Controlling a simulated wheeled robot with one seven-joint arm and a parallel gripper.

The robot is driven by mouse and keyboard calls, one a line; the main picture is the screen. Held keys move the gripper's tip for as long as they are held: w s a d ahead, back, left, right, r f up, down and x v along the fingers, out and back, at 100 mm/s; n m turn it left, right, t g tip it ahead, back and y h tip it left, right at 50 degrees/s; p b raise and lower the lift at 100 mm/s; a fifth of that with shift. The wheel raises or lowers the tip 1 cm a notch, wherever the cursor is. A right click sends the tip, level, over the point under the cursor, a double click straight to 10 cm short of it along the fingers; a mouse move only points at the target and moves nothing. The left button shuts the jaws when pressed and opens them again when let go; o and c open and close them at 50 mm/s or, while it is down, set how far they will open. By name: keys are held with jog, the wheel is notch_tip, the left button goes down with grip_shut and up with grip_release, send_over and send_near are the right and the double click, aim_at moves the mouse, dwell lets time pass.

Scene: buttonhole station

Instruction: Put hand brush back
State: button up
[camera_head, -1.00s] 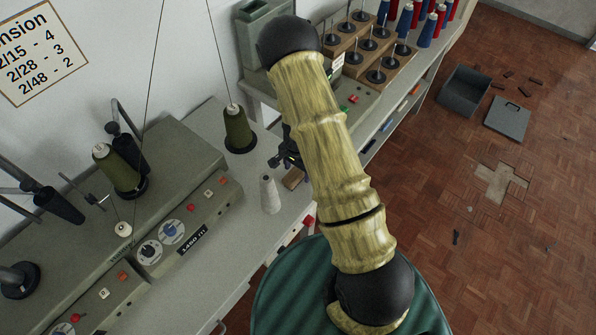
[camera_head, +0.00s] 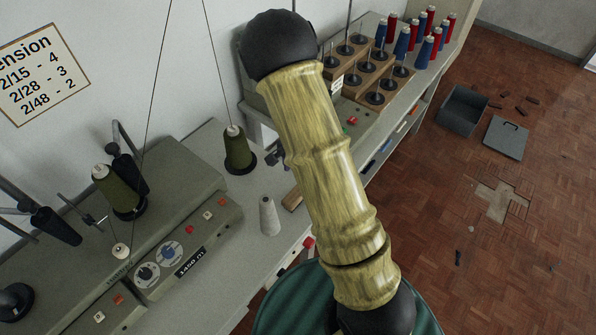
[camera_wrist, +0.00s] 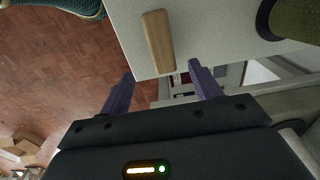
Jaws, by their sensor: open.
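The hand brush shows as a light wooden bar (camera_head: 292,199) on the grey bench, just right of a white thread cone. In the wrist view the same wooden bar (camera_wrist: 158,42) lies at the corner of the bench top, beyond the fingertips. My gripper (camera_wrist: 160,71) is open and empty, its two purple fingers apart with the bar ahead of the gap between them. I cannot see bristles. In the head view my arm hides most of the gripper.
The white cone (camera_head: 269,216) and an olive thread spool (camera_head: 238,152) stand close to the brush. A sewing machine control box (camera_head: 185,250) is at left. A wooden spool rack (camera_head: 372,75) stands farther back. A grey open bin (camera_head: 463,110) is on the floor at right.

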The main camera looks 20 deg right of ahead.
jog(key=s+r+n+t, duration=0.2)
jog(key=s+r+n, duration=0.8)
jog(key=s+r, duration=0.4)
notch_tip(320, 180, up, 2)
jog(key=shift+s+r+n+t, duration=0.2)
jog(key=shift+r+n+t, duration=0.1)
jog(key=shift+n, duration=0.1)
dwell(0.6)
